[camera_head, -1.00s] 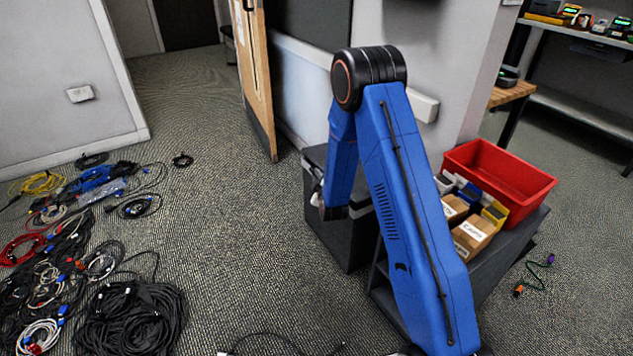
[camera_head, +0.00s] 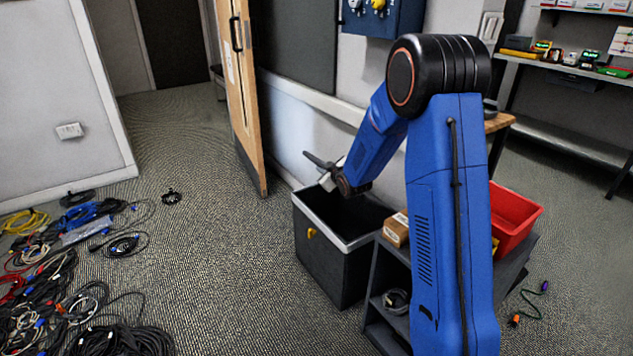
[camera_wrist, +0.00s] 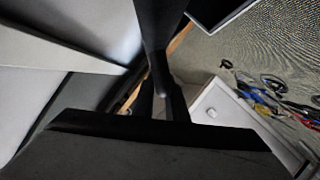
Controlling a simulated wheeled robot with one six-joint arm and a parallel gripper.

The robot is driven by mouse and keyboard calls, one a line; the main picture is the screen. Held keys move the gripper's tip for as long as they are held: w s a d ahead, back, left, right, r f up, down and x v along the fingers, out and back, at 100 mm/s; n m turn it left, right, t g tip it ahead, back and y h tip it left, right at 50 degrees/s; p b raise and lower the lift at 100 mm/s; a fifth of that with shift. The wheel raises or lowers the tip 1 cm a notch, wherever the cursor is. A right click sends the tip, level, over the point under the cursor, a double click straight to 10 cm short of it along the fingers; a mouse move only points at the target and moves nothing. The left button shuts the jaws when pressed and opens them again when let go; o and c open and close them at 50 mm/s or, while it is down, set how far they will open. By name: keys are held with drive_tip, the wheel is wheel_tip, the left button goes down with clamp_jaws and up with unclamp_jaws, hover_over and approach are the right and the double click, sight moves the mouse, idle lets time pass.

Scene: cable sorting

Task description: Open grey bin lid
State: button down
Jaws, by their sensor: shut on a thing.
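The bin (camera_head: 320,265) is a dark box with a light grey rim and a small yellow tag on its front. It stands on the floor left of my arm, and its top is open, showing a dark inside. My gripper (camera_head: 328,181) is above the bin's back part. In the wrist view its two fingers (camera_wrist: 161,103) are shut on a narrow dark piece (camera_wrist: 160,40), which seems to be part of the lid. A thin dark edge also shows by the gripper in the head view (camera_head: 317,161). Most of the lid is hidden or seen edge-on.
A dark low shelf unit (camera_head: 390,318) stands against the bin's right side, with a red crate (camera_head: 517,222) and a cardboard box (camera_head: 396,230) on it. A wall and a wooden door (camera_head: 243,100) are behind.

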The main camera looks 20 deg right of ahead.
drive_tip(key=d+r, duration=0.1)
drive_tip(key=d, duration=0.1)
drive_tip(key=w+d+r+m, duration=0.1)
drive_tip(key=d+r, duration=0.1)
drive_tip(key=w+d+r+m, duration=0.1)
drive_tip(key=d+r, duration=0.1)
drive_tip(key=shift+d+r+y, duration=0.2)
drive_tip(key=shift+r+y, duration=0.05)
drive_tip(key=shift+y, duration=0.15)
drive_tip(key=w+d+r, duration=0.3)
drive_tip(key=d+r, duration=0.1)
drive_tip(key=d, duration=0.6)
drive_tip(key=shift+w+r+g, duration=0.2)
drive_tip(key=shift+r+g, duration=0.05)
drive_tip(key=shift+g, duration=0.05)
drive_tip(key=shift+d, duration=0.1)
drive_tip(key=c, duration=2)
unclamp_jaws()
drive_tip(key=shift+c, duration=0.2)
drive_tip(key=v, duration=1.7)
drive_tip(key=shift+s, duration=0.2)
drive_tip(key=shift+d, duration=0.1)
